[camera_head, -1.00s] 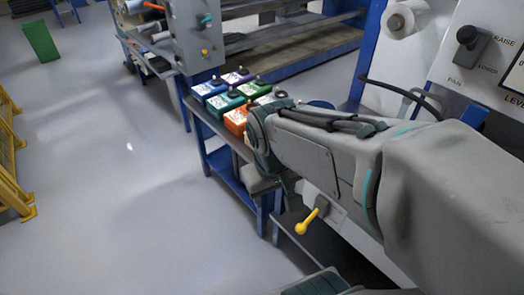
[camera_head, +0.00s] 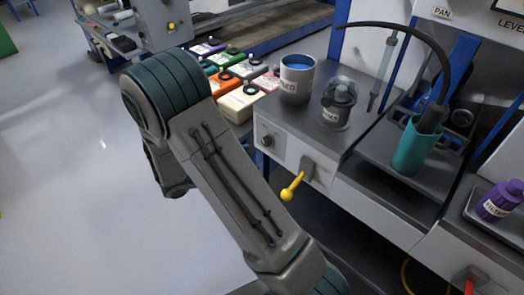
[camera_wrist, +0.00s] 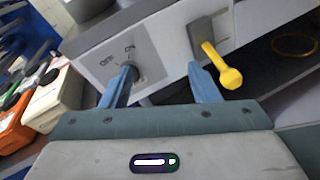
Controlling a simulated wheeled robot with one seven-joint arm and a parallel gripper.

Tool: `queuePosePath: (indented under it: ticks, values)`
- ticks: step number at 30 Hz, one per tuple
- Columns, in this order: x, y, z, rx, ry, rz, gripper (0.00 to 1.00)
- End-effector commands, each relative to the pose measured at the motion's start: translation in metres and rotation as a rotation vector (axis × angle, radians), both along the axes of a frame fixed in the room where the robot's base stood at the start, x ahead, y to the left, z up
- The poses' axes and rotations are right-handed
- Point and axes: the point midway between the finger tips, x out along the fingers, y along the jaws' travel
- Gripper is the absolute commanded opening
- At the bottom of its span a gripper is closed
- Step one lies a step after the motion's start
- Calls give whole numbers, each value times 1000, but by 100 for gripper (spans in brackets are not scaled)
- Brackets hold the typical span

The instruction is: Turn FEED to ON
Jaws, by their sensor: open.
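A dark rotary knob (camera_head: 267,141) sits on the white front panel of the bench, left of a yellow-handled lever (camera_head: 290,188). In the wrist view the knob (camera_wrist: 136,73) has OFF at its left and ON above it; I cannot read the word FEED or tell its setting. My gripper (camera_wrist: 162,68) is open and empty in the wrist view. Its left finger overlaps the knob and its right finger is just below the lever's grey base; contact is not clear. In the head view my arm hides the gripper.
A cup of blue liquid (camera_head: 296,78) and a dark-lidded jar (camera_head: 338,102) stand on the bench above the panel. Several coloured tubs (camera_head: 240,102) sit at the left. A teal holder (camera_head: 415,148) and a purple bottle (camera_head: 497,202) stand at the right. Floor at the left is clear.

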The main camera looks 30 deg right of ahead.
Motion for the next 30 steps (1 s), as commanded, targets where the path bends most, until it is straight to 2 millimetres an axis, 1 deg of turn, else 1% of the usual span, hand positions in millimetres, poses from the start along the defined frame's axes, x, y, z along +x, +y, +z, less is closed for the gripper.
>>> queuePosePath:
  ticks: [1, 3, 6, 10, 13, 17, 24, 30]
  values:
    - [9, 6, -21, -47, 29, 54, 55]
    - [20, 14, -35, -104, 57, 122, 55]
    - [32, 23, -51, -161, 83, 195, 55]
    - [39, 29, -61, -199, 98, 246, 55]
    - [42, 25, -63, -209, 102, 257, 55]
    - [48, 9, -62, -208, 102, 254, 55]
    - [65, -40, -62, -207, 102, 252, 55]
    - [78, -75, -62, -207, 101, 253, 55]
